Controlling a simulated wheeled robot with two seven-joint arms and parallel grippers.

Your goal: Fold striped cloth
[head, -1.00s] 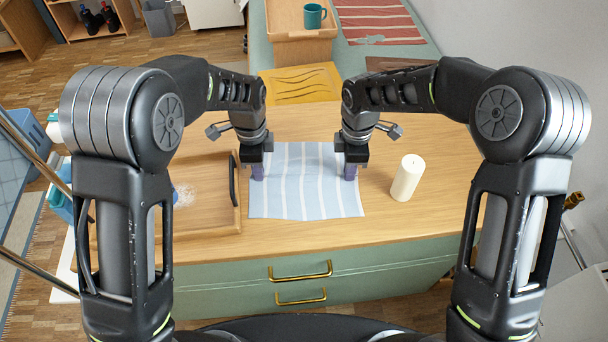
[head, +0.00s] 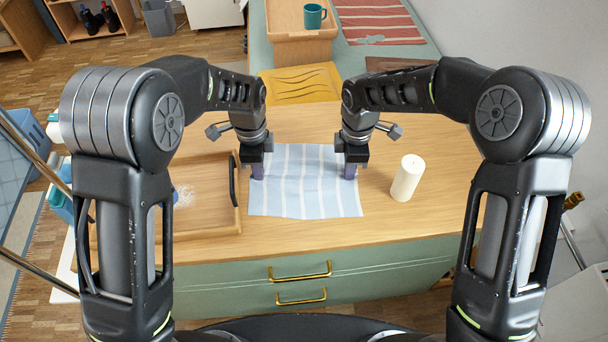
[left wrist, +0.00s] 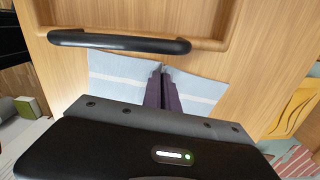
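The light blue cloth with white stripes (head: 305,190) lies on the wooden counter, its near part flat. My left gripper (head: 258,172) points down at its far left part. In the left wrist view, the left fingers (left wrist: 162,90) are together, with cloth (left wrist: 112,72) showing on both sides, and look shut on it. My right gripper (head: 350,171) points down at the far right part, its fingers close together on the cloth. The cloth between the fingertips is mostly hidden.
A wooden tray with a black handle (head: 233,180) stands close to the left of the cloth. A white candle (head: 407,178) stands to its right. A yellow mat (head: 302,84) lies behind. The counter in front of the cloth is clear.

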